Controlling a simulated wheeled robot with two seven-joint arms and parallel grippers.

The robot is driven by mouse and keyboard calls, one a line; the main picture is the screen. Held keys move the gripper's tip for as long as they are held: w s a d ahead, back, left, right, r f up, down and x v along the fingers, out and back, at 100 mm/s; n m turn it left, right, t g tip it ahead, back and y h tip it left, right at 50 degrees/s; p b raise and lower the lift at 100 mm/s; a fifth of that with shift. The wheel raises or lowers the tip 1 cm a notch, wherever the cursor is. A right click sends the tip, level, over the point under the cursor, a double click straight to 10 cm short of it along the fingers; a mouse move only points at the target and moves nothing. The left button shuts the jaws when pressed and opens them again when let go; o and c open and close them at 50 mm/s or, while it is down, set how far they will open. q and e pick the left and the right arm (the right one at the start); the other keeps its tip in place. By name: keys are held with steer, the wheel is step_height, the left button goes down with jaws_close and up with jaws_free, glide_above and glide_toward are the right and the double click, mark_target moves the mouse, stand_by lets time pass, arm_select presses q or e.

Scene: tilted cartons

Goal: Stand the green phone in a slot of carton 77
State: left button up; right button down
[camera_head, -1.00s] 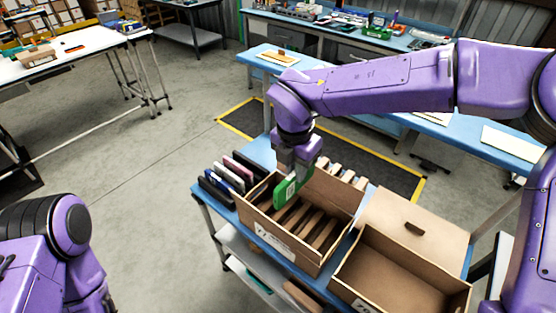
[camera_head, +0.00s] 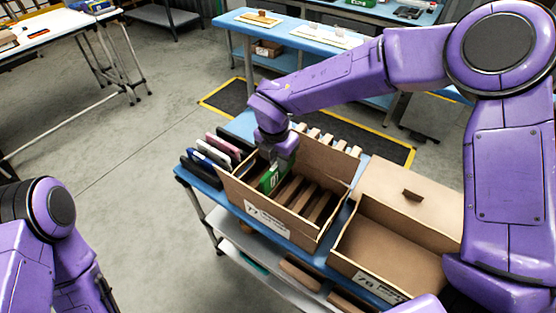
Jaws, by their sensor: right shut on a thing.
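Carton 77 (camera_head: 268,219) stands tilted on a blue-topped cart, open at the top, with several dark slots between brown dividers inside. The green phone (camera_head: 269,181) is upright at the left end of the carton, its lower part inside the carton. My right gripper (camera_head: 276,160) is shut on the phone's upper part from above. The phone's bottom edge is hidden behind the carton's front wall, so I cannot tell how deep it sits in a slot. Of my left arm only purple links show at the lower left; its gripper is out of view.
Several phones, black, white and pink (camera_head: 211,154), stand in a row just left of the carton. Light wooden pieces (camera_head: 328,139) stand behind carton 77.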

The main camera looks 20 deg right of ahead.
mark_target(278, 182)
steer(key=shift+s+f, duration=0.1)
steer(key=shift+s, duration=0.1)
steer(key=shift+f+b, duration=0.3)
steer(key=shift+b, duration=0.05)
steer(key=shift+w+f+b, duration=0.25)
steer(key=shift+f+b, duration=0.5)
steer(key=shift+f, duration=0.45)
steer(key=shift+s+f+b, duration=0.2)
steer(key=shift+f+b, duration=0.5)
steer(key=shift+f, duration=0.25)
steer(key=shift+w+f+b, duration=0.1)
steer(key=shift+f+b, duration=1.7)
steer(key=shift+f, duration=0.35)
steer(key=shift+f+b, duration=0.25)
steer(key=shift+b, duration=0.05)
steer(key=c, duration=1)
jaws_free()
steer(key=shift+c, duration=0.2)
steer(key=shift+r, duration=0.1)
